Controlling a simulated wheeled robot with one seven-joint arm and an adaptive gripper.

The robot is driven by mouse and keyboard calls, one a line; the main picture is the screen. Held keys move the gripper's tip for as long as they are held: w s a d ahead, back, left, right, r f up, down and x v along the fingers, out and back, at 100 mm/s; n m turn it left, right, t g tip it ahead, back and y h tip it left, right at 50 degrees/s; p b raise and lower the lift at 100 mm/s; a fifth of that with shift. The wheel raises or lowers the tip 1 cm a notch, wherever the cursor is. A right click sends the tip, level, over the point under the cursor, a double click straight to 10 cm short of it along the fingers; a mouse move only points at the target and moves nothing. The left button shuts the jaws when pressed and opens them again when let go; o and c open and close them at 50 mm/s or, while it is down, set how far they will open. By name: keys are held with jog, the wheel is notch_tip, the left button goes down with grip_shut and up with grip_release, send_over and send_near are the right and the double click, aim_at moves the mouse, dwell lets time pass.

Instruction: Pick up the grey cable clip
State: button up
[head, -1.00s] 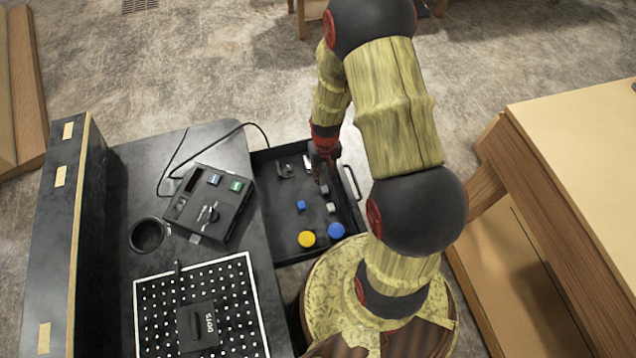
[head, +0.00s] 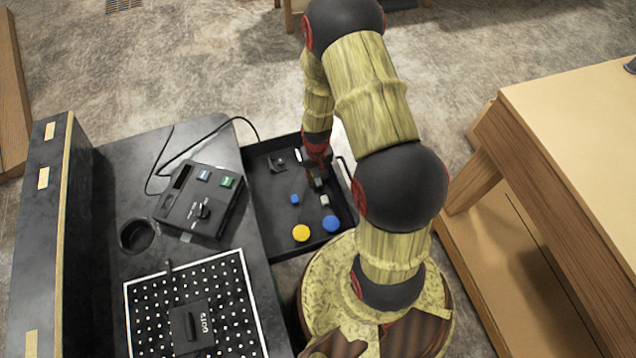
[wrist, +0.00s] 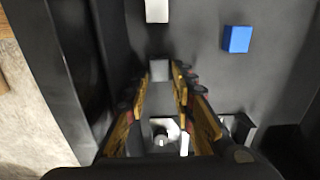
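A small grey block (head: 318,183), which I take to be the grey cable clip, lies in the open black drawer (head: 272,228). In the wrist view the grey block (wrist: 159,70) is at the tips of my gripper (wrist: 161,84), between the two fingers. The fingers are apart, with a narrow gap showing on either side of the block. In the head view my gripper (head: 317,165) reaches down into the drawer over the block, and my wrist hides its tips. I cannot tell whether the fingers touch the block.
A light block (head: 324,200), a blue block (head: 295,198), a blue disc (head: 331,223) and a yellow disc (head: 301,233) lie nearby. A dark bracket (head: 277,164) lies towards the drawer's far end. The drawer wall (wrist: 75,70) runs close left of my fingers in the wrist view.

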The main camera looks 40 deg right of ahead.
jog(key=c, duration=0.4)
